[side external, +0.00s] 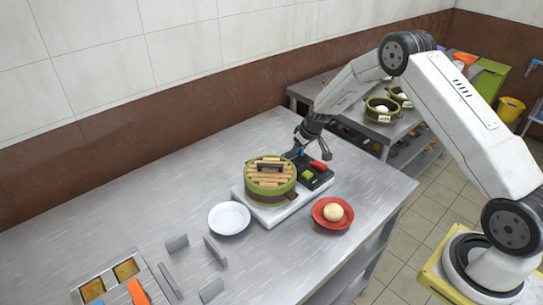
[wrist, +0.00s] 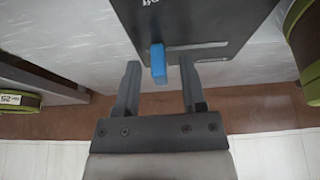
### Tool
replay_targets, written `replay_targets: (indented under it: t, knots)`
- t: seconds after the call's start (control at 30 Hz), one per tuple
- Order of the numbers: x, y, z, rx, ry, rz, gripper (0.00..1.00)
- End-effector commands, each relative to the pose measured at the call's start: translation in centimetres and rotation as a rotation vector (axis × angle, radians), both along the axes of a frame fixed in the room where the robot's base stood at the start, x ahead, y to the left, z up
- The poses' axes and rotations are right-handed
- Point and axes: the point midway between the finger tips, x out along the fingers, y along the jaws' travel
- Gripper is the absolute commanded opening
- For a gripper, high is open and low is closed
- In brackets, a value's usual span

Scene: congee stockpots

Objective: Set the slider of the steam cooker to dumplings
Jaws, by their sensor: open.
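The steam cooker (side external: 270,197) has a round green pot with a slatted bamboo lid and stands on a white base (side external: 266,213). Its black control panel (side external: 321,183) carries a red and a green piece; the panel fills the top of the wrist view (wrist: 200,20). A blue slider knob (wrist: 158,62) sits at the left end of a thin line on the panel in the wrist view. My gripper (side external: 311,150) is open above the panel's far edge. In the wrist view its fingers (wrist: 160,80) stand either side of the knob, apparently apart from it. The slider labels are not readable.
A white plate (side external: 229,218) lies left of the cooker and a red bowl with a bun (side external: 333,212) lies right of it. Grey upright plates and a tray with orange contents (side external: 110,283) are at front left. Green pots (side external: 381,110) stand on a back table.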

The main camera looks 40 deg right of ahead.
Motion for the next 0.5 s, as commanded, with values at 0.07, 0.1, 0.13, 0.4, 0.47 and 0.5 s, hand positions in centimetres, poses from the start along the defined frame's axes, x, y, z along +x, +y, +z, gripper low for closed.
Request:
replay_targets:
  t: [0.07, 0.1, 0.13, 0.4, 0.47, 0.5]
  knots:
    - [0.00, 0.00, 0.01, 0.000, 0.000, 0.000, 0.47]
    - [-0.01, 0.00, 0.02, 0.000, 0.000, 0.000, 0.34]
    - [-0.01, 0.00, 0.02, 0.000, 0.000, 0.000, 0.24]
    - [-0.02, -0.03, 0.02, 0.000, 0.000, 0.000, 0.00]
    - [-0.02, -0.03, 0.03, 0.000, 0.000, 0.000, 0.00]
    - [-0.02, -0.03, 0.04, 0.000, 0.000, 0.000, 0.00]
